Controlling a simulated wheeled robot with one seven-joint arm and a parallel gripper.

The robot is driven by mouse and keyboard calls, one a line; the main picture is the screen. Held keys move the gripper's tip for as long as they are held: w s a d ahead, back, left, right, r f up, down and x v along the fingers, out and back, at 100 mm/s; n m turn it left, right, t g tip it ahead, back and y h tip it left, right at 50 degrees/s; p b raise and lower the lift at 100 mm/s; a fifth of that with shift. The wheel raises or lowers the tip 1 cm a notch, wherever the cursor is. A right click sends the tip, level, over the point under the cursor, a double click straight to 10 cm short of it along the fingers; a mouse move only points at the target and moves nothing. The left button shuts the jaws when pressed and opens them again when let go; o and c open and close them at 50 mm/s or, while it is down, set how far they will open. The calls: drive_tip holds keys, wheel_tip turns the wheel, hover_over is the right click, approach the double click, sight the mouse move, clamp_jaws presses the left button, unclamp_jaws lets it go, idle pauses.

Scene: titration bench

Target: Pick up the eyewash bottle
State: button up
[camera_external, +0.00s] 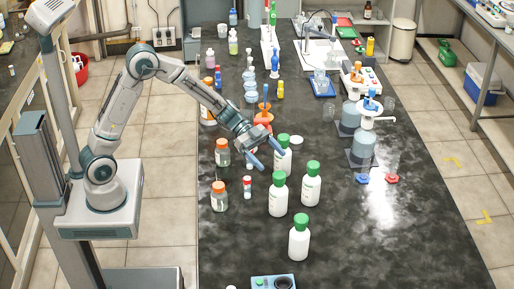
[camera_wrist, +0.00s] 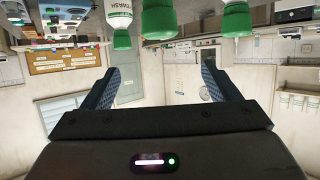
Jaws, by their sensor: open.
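Several white bottles with green caps stand upright on the dark bench in the external view: one beside my gripper (camera_external: 266,154), one to the right (camera_external: 312,187), one in the middle (camera_external: 278,200) and one nearest the front (camera_external: 299,243). My gripper is open and empty, its blue fingers just left of the rearmost bottle (camera_external: 284,162). The upside-down wrist view shows several green-capped bottles at the top edge; one white bottle (camera_wrist: 118,12) has a partly cut-off label reading like "eyewash". The fingers (camera_wrist: 170,90) are apart there with nothing between them. I cannot match that label to one bottle outside.
Orange-capped jars (camera_external: 219,197) and a small red-and-white vial (camera_external: 247,186) stand left of the bottles. An orange stand (camera_external: 263,119) is behind my gripper. Dispenser bottles (camera_external: 362,148) stand to the right. A blue device (camera_external: 273,282) sits at the front. The front right of the bench is clear.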

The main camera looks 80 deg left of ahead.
wheel_tip(320, 180, down, 5)
approach(285, 202)
drive_tip(key=w+d, duration=0.1)
drive_tip(key=x, duration=0.2)
drive_tip(key=p+x, duration=0.1)
drive_tip(key=x, duration=0.2)
drive_tip(key=shift+f, duration=0.5)
drive_tip(key=shift+w, duration=0.1)
drive_tip(key=c, duration=1.4)
